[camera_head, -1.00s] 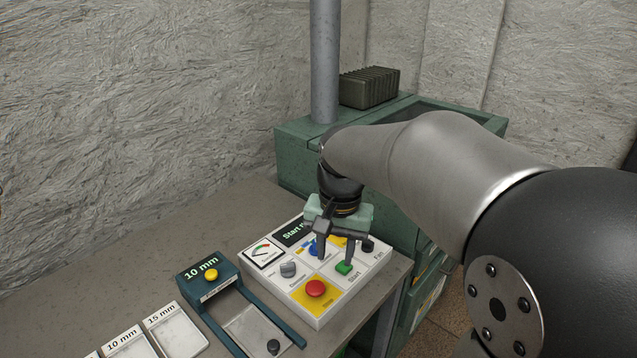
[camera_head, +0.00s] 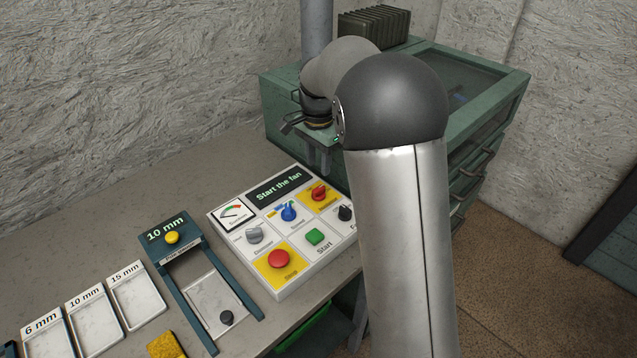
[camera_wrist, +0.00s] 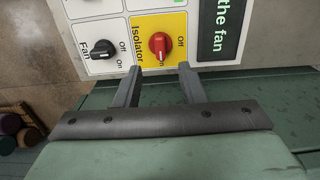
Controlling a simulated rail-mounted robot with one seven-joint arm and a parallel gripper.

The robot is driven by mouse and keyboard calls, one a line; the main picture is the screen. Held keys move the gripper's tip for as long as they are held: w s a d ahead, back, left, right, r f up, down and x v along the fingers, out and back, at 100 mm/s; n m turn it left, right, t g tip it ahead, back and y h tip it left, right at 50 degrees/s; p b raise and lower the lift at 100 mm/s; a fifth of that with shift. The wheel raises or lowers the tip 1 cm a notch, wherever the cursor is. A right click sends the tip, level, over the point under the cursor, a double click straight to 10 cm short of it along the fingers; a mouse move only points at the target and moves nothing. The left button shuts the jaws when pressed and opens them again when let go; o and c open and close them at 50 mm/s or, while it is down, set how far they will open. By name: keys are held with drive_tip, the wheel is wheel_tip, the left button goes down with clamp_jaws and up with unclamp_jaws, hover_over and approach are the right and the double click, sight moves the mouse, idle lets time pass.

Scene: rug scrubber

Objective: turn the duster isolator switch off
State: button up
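The isolator switch (camera_head: 319,193) is a red rotary knob on a yellow plate, at the panel's back right in the head view. In the wrist view the isolator knob (camera_wrist: 159,45) has its label and the word "Off" beside it; a light mark shows at its end towards my gripper. My gripper (camera_head: 318,168) is above and behind the panel's back edge. In the wrist view its two fingers (camera_wrist: 160,80) are apart with nothing between them, pointing towards the isolator plate and short of the knob.
The control panel (camera_head: 240,216) has a display reading "Start the fan", a black fan knob (camera_head: 345,213), a green start button (camera_head: 315,236), a red stop button (camera_head: 278,258), a blue knob (camera_head: 288,211) and a grey knob (camera_head: 254,236). A green cabinet (camera_head: 285,105) stands behind.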

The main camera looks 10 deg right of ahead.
sight(318, 188)
wheel_tip(318, 188, down, 8)
drive_tip(key=shift+d+r+p, duration=0.1)
drive_tip(key=shift+p, duration=0.2)
clamp_jaws()
